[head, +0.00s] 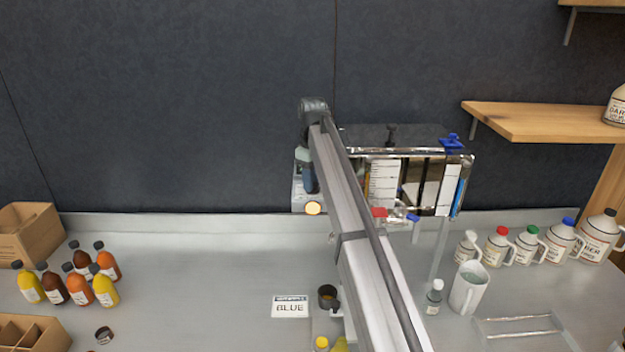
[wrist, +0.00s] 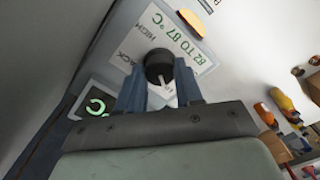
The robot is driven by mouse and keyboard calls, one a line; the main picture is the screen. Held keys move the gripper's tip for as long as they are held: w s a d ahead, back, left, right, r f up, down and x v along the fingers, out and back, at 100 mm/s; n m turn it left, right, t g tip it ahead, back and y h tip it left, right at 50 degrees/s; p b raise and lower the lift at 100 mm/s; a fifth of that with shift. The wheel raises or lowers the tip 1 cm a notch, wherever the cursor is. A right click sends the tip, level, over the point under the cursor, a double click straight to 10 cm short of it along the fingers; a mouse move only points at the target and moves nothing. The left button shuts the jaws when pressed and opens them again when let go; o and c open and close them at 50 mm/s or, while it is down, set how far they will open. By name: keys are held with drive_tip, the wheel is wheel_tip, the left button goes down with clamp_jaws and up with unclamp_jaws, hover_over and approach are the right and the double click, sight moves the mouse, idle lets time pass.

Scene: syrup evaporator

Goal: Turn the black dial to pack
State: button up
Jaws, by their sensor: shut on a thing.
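The black dial (wrist: 159,67) shows in the wrist view on a pale panel, with a light pointer mark on its face. My gripper (wrist: 160,88) is shut on the dial, with one blue-grey finger on each side. The pointer mark slants toward the lower right of the picture; the word it faces is partly hidden by the fingers. In the head view my arm hides the dial, and the control box (head: 300,190) shows only at its left edge.
An amber lamp (wrist: 192,24) sits near the label, and a green-lit display (wrist: 96,106) is beside my fingers. The glass-fronted evaporator (head: 405,180) stands right of my arm. Jugs (head: 530,243) and a white pitcher (head: 468,287) stand at right, bottles (head: 80,276) at left.

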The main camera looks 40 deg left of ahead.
drive_tip(key=shift+m, duration=0.3)
drive_tip(key=m, duration=0.5)
drive_tip(key=shift+m, duration=0.3)
drive_tip(key=m, duration=0.5)
drive_tip(key=shift+m, duration=0.4)
drive_tip(key=o, duration=1)
drive_tip(key=shift+o, duration=0.2)
wheel_tip(320, 180, up, 14)
drive_tip(key=shift+f, duration=0.1)
idle(0.4)
